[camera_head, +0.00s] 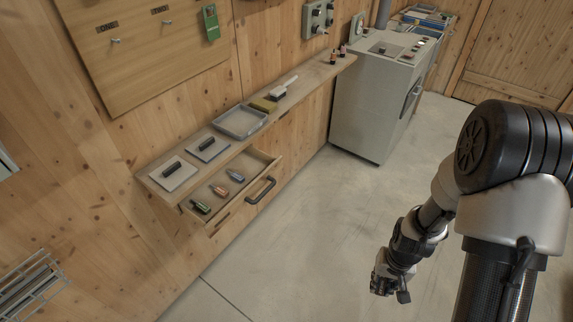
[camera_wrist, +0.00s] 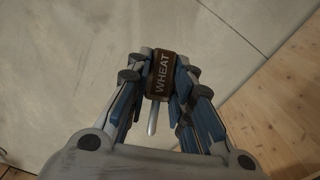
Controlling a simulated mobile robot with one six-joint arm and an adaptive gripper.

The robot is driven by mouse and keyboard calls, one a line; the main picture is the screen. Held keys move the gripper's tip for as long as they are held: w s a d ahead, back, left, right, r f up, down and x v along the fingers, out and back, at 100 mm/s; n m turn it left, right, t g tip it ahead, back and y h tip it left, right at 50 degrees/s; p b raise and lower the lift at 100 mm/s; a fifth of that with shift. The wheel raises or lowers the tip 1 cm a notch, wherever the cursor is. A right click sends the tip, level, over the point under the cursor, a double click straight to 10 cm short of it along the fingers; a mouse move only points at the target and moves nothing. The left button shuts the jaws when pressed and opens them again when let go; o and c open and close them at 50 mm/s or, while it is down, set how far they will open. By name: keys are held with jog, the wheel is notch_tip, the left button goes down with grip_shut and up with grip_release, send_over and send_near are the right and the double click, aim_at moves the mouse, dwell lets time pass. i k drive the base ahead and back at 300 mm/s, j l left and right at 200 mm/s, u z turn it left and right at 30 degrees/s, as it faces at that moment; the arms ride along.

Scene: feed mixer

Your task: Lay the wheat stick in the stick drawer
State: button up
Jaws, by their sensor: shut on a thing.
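The wheat stick (camera_wrist: 160,85) has a dark brown block marked WHEAT and a thin light metal shaft. My gripper (camera_wrist: 162,66) is shut on its block. In the head view, my gripper (camera_head: 388,283) hangs over the bare floor at lower right, well apart from the drawer; the stick is too small to make out there. The stick drawer (camera_head: 256,163) stands open under the shelf at left, with a black handle on its front. A green stick (camera_head: 200,207), an orange-red stick (camera_head: 220,191) and a blue stick (camera_head: 236,175) lie inside it, with gaps between them.
The wooden shelf (camera_head: 310,78) carries two pads with dark blocks, a grey tray (camera_head: 240,121), a brush and small bottles. A grey machine (camera_head: 375,95) stands at the shelf's far end. A wire rack (camera_head: 30,290) is at lower left. The concrete floor between is clear.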

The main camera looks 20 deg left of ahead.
aim_at(252, 164)
jog(key=i+l+u, duration=0.1)
jog(key=i+u, duration=0.15)
jog(key=u, duration=0.15)
jog(key=i+l+u, duration=0.15)
jog(key=u, duration=0.25)
jog(key=i+l+u, duration=0.25)
jog(key=u, duration=0.15)
jog(key=i+l+u, duration=0.2)
jog(key=u, duration=0.25)
jog(key=l+u, duration=0.4)
jog(key=i+l, duration=0.05)
